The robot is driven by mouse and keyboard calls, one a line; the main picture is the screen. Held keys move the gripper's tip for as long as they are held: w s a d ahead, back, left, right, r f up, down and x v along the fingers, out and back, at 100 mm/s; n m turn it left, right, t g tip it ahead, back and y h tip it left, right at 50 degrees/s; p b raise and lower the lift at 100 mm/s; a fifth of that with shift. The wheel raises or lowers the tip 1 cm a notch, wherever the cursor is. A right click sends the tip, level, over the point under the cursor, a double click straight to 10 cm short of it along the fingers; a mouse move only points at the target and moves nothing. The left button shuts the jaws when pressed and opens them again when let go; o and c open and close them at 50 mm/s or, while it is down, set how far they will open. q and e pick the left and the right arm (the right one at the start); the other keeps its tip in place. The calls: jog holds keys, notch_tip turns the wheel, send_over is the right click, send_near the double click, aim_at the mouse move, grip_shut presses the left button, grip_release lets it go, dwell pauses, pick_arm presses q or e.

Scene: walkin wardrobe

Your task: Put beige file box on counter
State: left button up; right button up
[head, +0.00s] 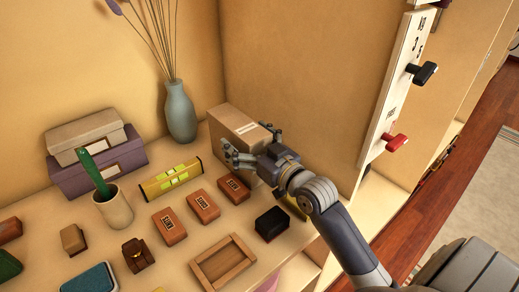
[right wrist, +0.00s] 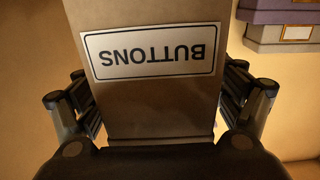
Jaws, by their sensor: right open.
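A beige-brown box (head: 233,120), which looks like the beige file box, stands upright on the counter (head: 150,262) by the back corner, right of a vase. My right gripper (head: 250,146) is at its front, open, with a finger on either side. In the right wrist view the box (right wrist: 160,105) fills the space between the open fingers and bears a white label reading BUTTONS, upside down. Whether the fingers touch it is unclear. My left gripper is not in view.
A grey-blue vase (head: 179,112) with stems stands just left of the box. A beige lidded box (head: 86,132) sits on a purple box (head: 95,168). A yellow level (head: 172,180), several brown blocks and a wooden tray (head: 222,262) crowd the counter.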

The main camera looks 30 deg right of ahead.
aim_at(261, 153)
jog(key=s, duration=0.3)
jog(key=s+b, duration=0.1)
jog(key=s, duration=0.2)
jog(key=s+d, duration=0.1)
jog(key=s, duration=0.2)
jog(key=shift+s+d+f, duration=0.1)
jog(key=shift+s+f, duration=0.05)
jog(key=shift+s, duration=0.05)
jog(key=shift+s+d+b, duration=0.1)
jog(key=shift+s+b, duration=0.25)
jog(key=shift+s, duration=0.55)
